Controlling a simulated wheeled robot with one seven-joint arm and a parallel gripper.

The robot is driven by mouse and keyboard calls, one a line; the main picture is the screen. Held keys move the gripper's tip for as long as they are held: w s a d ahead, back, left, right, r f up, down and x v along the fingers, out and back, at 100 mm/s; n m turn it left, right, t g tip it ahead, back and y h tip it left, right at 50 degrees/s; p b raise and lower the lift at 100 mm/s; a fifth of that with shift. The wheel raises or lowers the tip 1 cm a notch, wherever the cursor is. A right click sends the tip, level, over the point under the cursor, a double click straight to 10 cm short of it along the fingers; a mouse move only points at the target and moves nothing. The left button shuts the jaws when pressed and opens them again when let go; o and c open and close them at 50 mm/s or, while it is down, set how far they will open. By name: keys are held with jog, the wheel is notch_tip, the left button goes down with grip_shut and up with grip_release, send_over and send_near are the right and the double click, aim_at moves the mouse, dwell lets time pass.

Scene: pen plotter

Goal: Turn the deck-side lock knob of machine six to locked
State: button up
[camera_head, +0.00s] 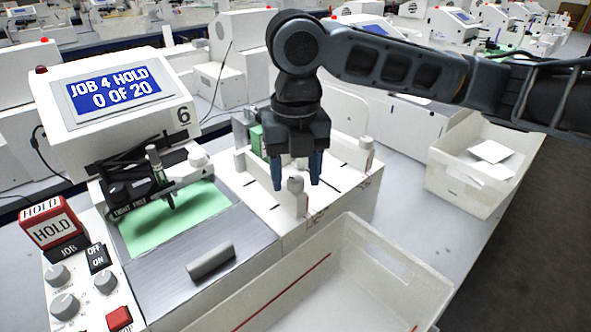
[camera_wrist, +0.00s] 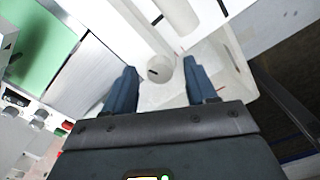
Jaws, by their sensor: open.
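Machine six (camera_head: 120,95) stands at the left, with a "6" on its screen housing. A white post-like knob (camera_head: 295,200) stands at the near edge of the white bed beside its deck. In the wrist view the knob (camera_wrist: 159,70) shows its round top with a short dark mark. My gripper (camera_head: 296,184) is open and points down, one dark finger to each side of this knob in both views. I cannot tell whether the fingers touch it. A second similar knob (camera_head: 366,155) stands farther right on the bed.
An open white bin (camera_head: 395,262) lies just in front of the bed. Another bin (camera_head: 455,195) with paper stands at the right. The grey deck (camera_head: 170,285) with a green sheet (camera_head: 150,232) and a control panel (camera_head: 85,285) are at the left.

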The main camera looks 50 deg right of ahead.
aim_at(295, 179)
jog(key=c, duration=1.1)
jog(key=shift+o, duration=0.2)
jog(key=shift+m+p, duration=0.3)
jog(key=shift+m, duration=2)
jog(key=o, duration=1.1)
jog(key=shift+c, duration=0.2)
jog(key=shift+r, duration=3.9)
